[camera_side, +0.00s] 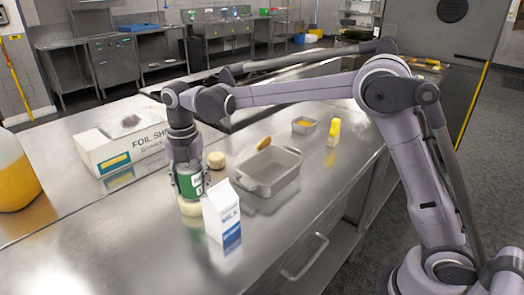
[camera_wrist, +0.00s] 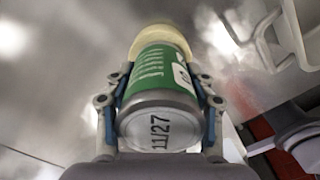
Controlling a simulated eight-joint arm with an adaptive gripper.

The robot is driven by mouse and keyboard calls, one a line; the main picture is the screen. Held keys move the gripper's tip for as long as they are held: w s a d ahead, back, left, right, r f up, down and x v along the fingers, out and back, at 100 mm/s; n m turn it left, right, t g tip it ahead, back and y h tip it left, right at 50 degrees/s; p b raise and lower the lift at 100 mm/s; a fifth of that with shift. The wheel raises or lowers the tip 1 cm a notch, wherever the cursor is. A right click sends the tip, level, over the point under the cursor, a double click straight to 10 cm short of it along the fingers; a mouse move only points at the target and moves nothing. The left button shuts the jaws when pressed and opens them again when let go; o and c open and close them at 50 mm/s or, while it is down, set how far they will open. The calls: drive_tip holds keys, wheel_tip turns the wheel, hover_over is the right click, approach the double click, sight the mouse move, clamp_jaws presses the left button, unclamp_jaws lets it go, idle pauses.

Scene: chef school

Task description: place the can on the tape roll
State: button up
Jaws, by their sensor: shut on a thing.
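The can (camera_side: 192,182) is green and white with metal ends, held upright. My gripper (camera_side: 190,182) is shut around its sides. In the wrist view the can (camera_wrist: 163,72) sits between both fingers, its date-stamped end toward the camera. A pale yellow round thing, apparently the tape roll (camera_side: 190,208), lies on the steel counter directly below the can. It also shows past the can's far end in the wrist view (camera_wrist: 160,33). The can hides most of its upper face. I cannot tell whether the can touches it or hangs just above.
A milk carton (camera_side: 222,213) stands close at the front right of the can. A grey baking dish (camera_side: 270,180) is to the right, and a small cream round thing (camera_side: 216,160) is behind. A foil box (camera_side: 122,147) stands back left.

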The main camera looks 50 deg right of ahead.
drive_tip(key=shift+f, duration=0.15)
drive_tip(key=o, duration=1.4)
wheel_tip(320, 180, up, 12)
drive_tip(key=shift+s+d+r+m, duration=0.25)
drive_tip(key=shift+d+r+m, duration=0.05)
drive_tip(key=shift+r+m, duration=0.1)
drive_tip(key=s+d+f+m+t, duration=0.2)
drive_tip(key=s+d+f+m, duration=0.1)
drive_tip(key=s+m, duration=0.4)
drive_tip(key=s+d+f+m+t, duration=0.2)
drive_tip(key=s+d+f+m, duration=0.2)
drive_tip(key=s+d+m, duration=0.2)
drive_tip(key=s+d+f+m+t, duration=0.3)
drive_tip(key=s+m, duration=0.6)
drive_tip(key=m, duration=0.4)
drive_tip(key=shift+s+d+f, duration=0.15)
drive_tip(key=shift+d+f, duration=0.5)
drive_tip(key=shift+d, duration=0.05)
